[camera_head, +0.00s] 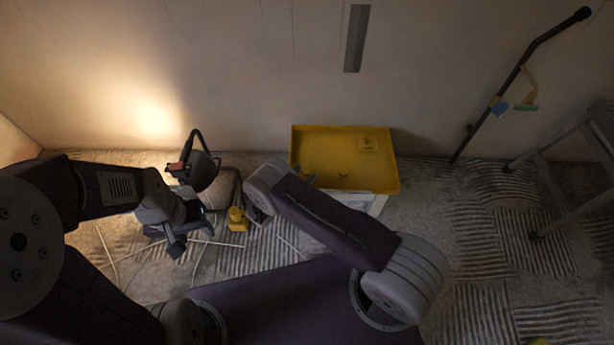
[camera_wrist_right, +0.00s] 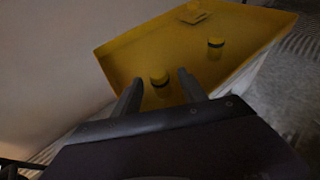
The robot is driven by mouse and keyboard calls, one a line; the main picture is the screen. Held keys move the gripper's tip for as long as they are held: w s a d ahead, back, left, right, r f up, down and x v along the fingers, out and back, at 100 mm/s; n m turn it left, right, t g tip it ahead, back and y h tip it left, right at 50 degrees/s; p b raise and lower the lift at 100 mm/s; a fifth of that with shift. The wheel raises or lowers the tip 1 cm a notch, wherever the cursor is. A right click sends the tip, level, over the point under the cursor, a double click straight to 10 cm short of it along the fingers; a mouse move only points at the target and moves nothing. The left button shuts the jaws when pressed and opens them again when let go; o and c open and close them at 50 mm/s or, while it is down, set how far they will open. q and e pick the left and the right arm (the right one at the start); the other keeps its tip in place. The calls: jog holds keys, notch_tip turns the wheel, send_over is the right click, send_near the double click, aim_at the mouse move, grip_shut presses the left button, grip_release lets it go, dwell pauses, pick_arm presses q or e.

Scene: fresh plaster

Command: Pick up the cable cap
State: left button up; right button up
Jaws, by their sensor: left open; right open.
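In the right wrist view, a yellow cap with a dark band (camera_wrist_right: 160,80) stands in the yellow tray (camera_wrist_right: 120,58), framed between the fingertips of my open right gripper (camera_wrist_right: 160,76). I cannot tell whether the fingers reach around it. A second banded yellow cap (camera_wrist_right: 215,43) stands farther right in the tray. Which one is the cable cap is not clear. In the head view, my right gripper is mostly hidden behind my own arm at the left side of the tray (camera_head: 392,165). My left gripper (camera_head: 178,240) is open and empty over the floor at left.
A square yellow piece (camera_head: 367,144) lies at the tray's back right. A yellow object (camera_head: 237,220) stands on the floor between my arms. A dark device (camera_head: 198,168) stands by the wall. A ladder (camera_head: 560,165) and a long pole (camera_head: 515,75) are at right. Thin cables lie on the floor.

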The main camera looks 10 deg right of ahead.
aim_at(310, 171)
jog(key=x, duration=0.2)
jog(key=shift+w+d+f+b, duration=0.15)
jog(key=shift+d+f+b, duration=0.1)
jog(key=shift+b, duration=0.1)
jog(key=shift+w+r, duration=0.1)
grip_shut()
pick_arm(q)
jog(key=shift+f, duration=0.85)
pick_arm(e)
jog(key=r+p, duration=0.1)
jog(key=r, duration=0.1)
jog(key=r+p, duration=0.1)
jog(key=p, duration=0.1)
jog(key=r+p, duration=0.1)
jog(key=r, duration=0.1)
jog(key=shift+s+d+r+p, duration=0.3)
jog(key=shift+s+d+p, duration=0.05)
jog(key=shift+s+p, duration=0.05)
pick_arm(q)
notch_tip(310, 171, up, 11)
jog(key=p, duration=0.6)
pick_arm(e)
jog(key=s+d+r, duration=0.5)
jog(key=s+d, duration=0.2)
jog(key=shift+s+r, duration=0.2)
jog(key=shift+s, duration=0.2)
jog(key=shift+d, duration=0.1)
